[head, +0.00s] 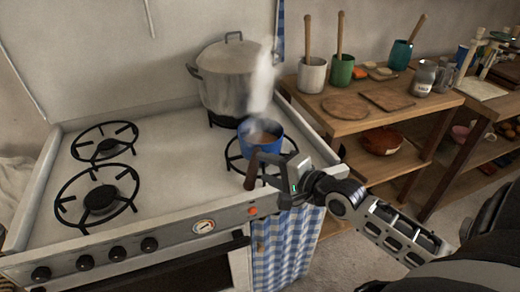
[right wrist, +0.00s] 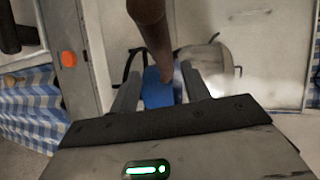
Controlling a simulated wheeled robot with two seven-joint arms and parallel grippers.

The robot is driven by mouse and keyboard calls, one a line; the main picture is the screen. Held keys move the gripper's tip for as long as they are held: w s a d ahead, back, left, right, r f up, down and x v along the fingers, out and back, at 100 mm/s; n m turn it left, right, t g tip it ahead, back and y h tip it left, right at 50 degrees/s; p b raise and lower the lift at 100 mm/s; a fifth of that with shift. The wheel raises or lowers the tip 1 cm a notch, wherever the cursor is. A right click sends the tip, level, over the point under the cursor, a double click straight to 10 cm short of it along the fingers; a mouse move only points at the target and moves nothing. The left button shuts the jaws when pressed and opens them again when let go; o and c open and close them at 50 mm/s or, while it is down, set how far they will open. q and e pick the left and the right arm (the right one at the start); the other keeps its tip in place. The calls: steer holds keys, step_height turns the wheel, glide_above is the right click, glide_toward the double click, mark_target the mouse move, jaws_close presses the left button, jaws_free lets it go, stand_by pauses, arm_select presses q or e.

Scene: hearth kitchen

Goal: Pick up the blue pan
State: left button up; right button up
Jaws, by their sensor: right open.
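The blue pan (head: 258,149) sits on the front right burner of the white stove, with brown contents and steam above it. Its dark brown handle (head: 252,173) points towards the stove's front edge. My right gripper (head: 270,169) is open at the handle, just in front of the pan. In the right wrist view the blue pan (right wrist: 158,92) shows between the two fingers, and the brown handle (right wrist: 153,32) runs between and beyond them. I cannot tell whether the fingers touch the handle. My left gripper is not in view.
A large grey lidded pot (head: 228,85) stands close behind the pan. Two empty burners lie at left, one being the front left burner (head: 98,199). A wooden shelf (head: 350,122) with cups and boards stands at right. A checked cloth (head: 288,240) hangs below the stove front.

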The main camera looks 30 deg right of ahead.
mark_target(256, 161)
steer(key=x, duration=0.5)
steer(key=shift+w+d+r, duration=0.15)
steer(key=shift+d+r, duration=0.1)
steer(key=shift+r, duration=0.05)
jaws_close()
steer(key=shift+r, duration=0.2)
